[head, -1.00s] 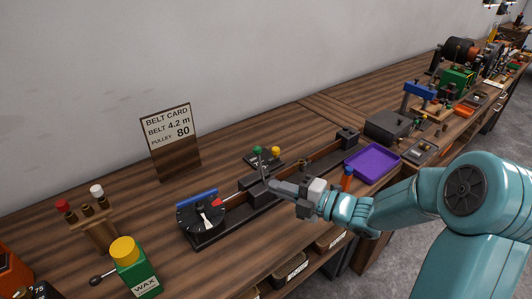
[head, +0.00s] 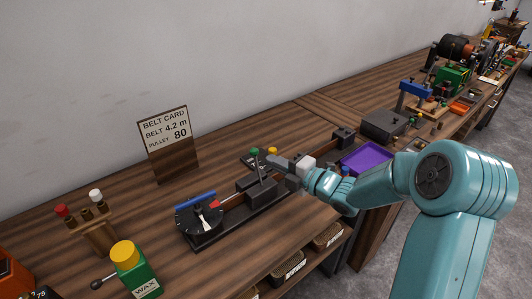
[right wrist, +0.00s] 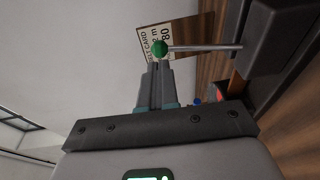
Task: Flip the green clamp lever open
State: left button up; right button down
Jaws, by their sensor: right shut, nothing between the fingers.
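The green clamp lever is a thin grey rod with a green ball knob (head: 254,152). It stands roughly upright from the dark clamp block on the black rail in the head view. In the right wrist view the green knob (right wrist: 160,47) is just beyond my fingertips, with its rod running right to a dark block. My right gripper (head: 268,159) is shut and empty, close beside the upper part of the lever. It also shows in the right wrist view (right wrist: 154,66). Whether it touches the knob I cannot tell. My left gripper is not in view.
A round black dial (head: 199,220) with a blue bar is at the rail's near end. A yellow knob (head: 272,151) is behind the clamp. A purple tray (head: 366,160) lies to the right. The belt card (head: 167,140) stands at the back, with bare bench before it.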

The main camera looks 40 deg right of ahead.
aim_at(257, 154)
jog(key=p+x, duration=0.1)
jog(key=x, duration=0.2)
jog(key=shift+w, duration=0.15)
jog(key=w+b, duration=0.1)
jog(key=b, duration=0.2)
jog(key=shift+w+g, duration=0.4)
dwell(0.4)
